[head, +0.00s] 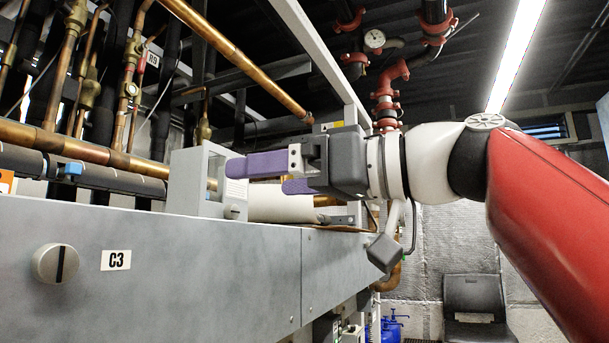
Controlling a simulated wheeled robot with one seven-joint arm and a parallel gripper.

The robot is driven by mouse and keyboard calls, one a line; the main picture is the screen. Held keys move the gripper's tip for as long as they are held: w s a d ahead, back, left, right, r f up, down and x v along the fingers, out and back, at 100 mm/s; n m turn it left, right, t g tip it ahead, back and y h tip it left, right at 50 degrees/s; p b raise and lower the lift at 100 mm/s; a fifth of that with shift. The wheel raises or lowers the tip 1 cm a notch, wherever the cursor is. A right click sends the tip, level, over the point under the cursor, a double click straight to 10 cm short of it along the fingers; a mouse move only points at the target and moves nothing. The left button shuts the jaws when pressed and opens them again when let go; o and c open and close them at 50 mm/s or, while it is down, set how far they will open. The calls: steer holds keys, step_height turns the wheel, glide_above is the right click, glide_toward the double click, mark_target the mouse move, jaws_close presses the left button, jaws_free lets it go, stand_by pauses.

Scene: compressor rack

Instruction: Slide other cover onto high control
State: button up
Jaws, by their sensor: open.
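A light grey box-shaped housing (185,178) stands on the top edge of the grey panel, left of centre in the head view. Its front looks open and a small round knob sits low on its right side. I cannot tell whether this is a cover or the high control. My gripper (258,178) has purple fingers pointing left. It is open, with nothing visible between the fingers. The upper finger overlaps the housing's right side in the picture; I cannot tell whether they touch. No separate loose cover can be made out.
A white cylinder (285,208) lies behind my gripper. A dark chair (475,300) stands at the back right.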

steer(key=p+x, duration=0.1)
steer(key=x, duration=0.6)
steer(key=shift+w+a, duration=0.1)
steer(key=shift+a, duration=0.2)
steer(key=c, duration=0.8)
steer(key=shift+r+p, duration=1.3)
steer(key=shift+r, duration=0.2)
steer(key=shift+b+v, duration=0.85)
steer(key=shift+v, duration=2.1)
glide_toward(228, 183)
steer(key=d+r, duration=0.1)
steer(key=s+r, duration=0.1)
steer(key=r, duration=0.1)
steer(key=shift+d, duration=0.4)
